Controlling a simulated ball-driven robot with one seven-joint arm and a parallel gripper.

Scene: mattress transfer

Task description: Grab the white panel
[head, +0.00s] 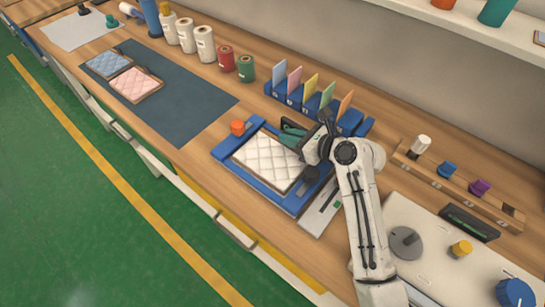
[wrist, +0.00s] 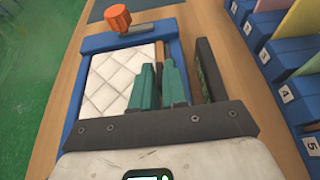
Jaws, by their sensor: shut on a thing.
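The white panel (head: 266,162) is a quilted pad lying in a blue frame (head: 228,162) on the workbench. It also shows in the wrist view (wrist: 110,80), left of the fingers, with a strip of wooden edge at its right. My gripper (head: 290,132) is at the panel's back right side, its green fingers low over that edge. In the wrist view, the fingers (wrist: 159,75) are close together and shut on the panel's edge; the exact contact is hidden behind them. The panel appears flat within the frame.
An orange knob (head: 237,127) stands on the frame's far left corner. Blue numbered holders with coloured cards (head: 311,88) stand close behind my gripper. A dark mat (head: 185,105) at left carries blue and pink quilted panels (head: 135,84), with bare mat beside them.

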